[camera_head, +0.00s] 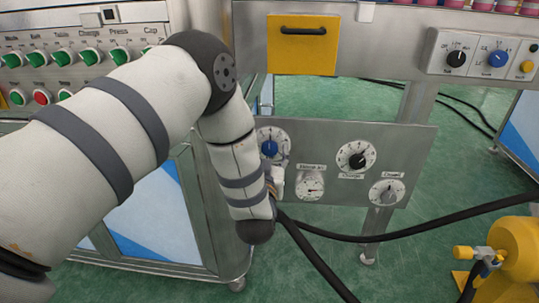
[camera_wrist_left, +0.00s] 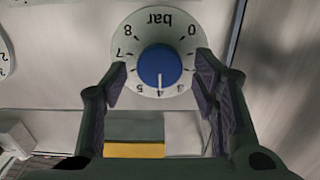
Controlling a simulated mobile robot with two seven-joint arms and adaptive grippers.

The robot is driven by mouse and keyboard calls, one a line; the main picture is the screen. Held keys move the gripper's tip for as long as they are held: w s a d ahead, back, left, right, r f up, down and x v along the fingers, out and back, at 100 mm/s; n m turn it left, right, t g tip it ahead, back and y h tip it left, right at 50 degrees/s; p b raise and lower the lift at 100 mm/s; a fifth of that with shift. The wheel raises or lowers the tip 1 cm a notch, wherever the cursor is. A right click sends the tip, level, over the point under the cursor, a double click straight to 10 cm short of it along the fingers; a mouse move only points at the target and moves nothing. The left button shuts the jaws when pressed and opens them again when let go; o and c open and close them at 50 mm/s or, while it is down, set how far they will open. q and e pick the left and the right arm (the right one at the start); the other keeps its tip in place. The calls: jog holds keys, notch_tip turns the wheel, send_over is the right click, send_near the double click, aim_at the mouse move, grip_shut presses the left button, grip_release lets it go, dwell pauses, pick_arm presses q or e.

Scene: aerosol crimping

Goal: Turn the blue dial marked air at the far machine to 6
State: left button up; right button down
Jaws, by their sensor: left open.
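The blue dial (camera_head: 270,147) is a round blue knob on a white numbered plate, at the left of a grey metal panel. In the left wrist view the dial (camera_wrist_left: 160,66) appears upside down, with "bar" and numbers up to 8 around it. Its white pointer line points at about 4. My left gripper (camera_wrist_left: 160,88) is open, its two dark fingers on either side of the knob with visible gaps. In the head view my left gripper (camera_head: 276,178) is mostly hidden behind my forearm, just below the dial. My right gripper is not in view.
The panel also holds a black-knobbed dial (camera_head: 357,157), a grey-knobbed dial (camera_head: 387,192) and a gauge (camera_head: 311,186). A yellow panel with a handle (camera_head: 302,45) is above. Black hoses (camera_head: 400,236) cross in front. A yellow machine (camera_head: 515,250) stands at lower right.

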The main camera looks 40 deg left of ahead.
pick_arm(q)
jog(key=shift+c, duration=0.5)
jog(key=c, duration=1.1)
jog(key=shift+o, duration=0.2)
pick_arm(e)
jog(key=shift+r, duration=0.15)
pick_arm(q)
jog(key=m+p, duration=0.3)
jog(key=shift+w+d+r+m, duration=0.1)
jog(key=shift+d+r+m, duration=0.1)
jog(key=shift+m, duration=0.1)
jog(key=m+p, duration=0.1)
jog(key=m, duration=0.1)
jog(key=shift+f+m, duration=0.15)
jog(key=shift+m, duration=0.25)
jog(key=m+p, duration=0.1)
jog(key=m, duration=0.2)
jog(key=shift+f+m, duration=0.1)
jog(key=shift+m, duration=0.2)
jog(key=shift+f+m, duration=0.1)
jog(key=shift+m, duration=1.5)
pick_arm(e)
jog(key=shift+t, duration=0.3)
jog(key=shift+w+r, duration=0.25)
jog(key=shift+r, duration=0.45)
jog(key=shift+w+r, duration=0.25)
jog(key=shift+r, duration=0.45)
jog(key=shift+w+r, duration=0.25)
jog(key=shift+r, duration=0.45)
